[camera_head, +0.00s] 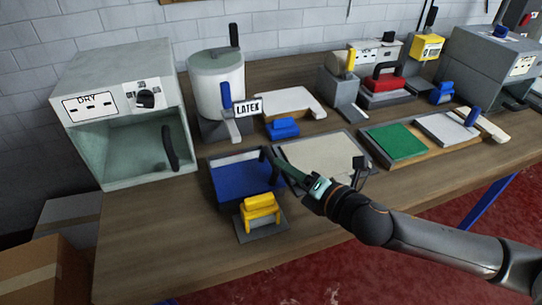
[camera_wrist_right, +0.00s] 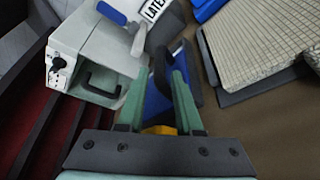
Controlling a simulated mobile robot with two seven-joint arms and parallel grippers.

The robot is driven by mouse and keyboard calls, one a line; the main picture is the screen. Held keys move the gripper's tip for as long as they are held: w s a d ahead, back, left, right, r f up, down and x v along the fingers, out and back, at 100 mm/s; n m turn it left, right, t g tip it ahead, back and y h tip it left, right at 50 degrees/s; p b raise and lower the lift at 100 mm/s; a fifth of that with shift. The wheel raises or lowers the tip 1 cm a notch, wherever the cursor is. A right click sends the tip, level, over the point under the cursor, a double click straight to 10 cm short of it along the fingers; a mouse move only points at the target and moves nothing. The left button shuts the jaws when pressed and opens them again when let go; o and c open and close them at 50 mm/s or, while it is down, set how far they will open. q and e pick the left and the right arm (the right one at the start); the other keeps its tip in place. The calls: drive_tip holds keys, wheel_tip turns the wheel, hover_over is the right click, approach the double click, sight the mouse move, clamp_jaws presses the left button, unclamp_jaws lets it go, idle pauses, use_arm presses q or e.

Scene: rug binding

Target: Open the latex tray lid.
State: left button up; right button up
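The blue latex tray (camera_head: 228,183) with a dark rim sits on the bench in front of the white latex pot. Whether its lid is up or down I cannot tell clearly. My right gripper (camera_head: 270,160) reaches in from the right over the tray's right back edge. In the right wrist view, its green fingers (camera_wrist_right: 160,78) stand apart, with a dark bar-like part and the blue tray (camera_wrist_right: 156,105) showing between and beyond them. I cannot tell whether the fingers touch the dark part. My left gripper is out of view.
A yellow block on a grey plate (camera_head: 260,209) stands just in front of the tray. The DRY oven (camera_head: 120,110) is at left, the LATEX pot (camera_head: 217,85) behind. A beige rug board (camera_head: 322,158) lies right of the tray. The front left bench is clear.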

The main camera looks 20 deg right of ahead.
sight(271, 156)
drive_tip(key=x, duration=0.6)
drive_tip(key=shift+w, duration=0.15)
clamp_jaws()
idle(1.3)
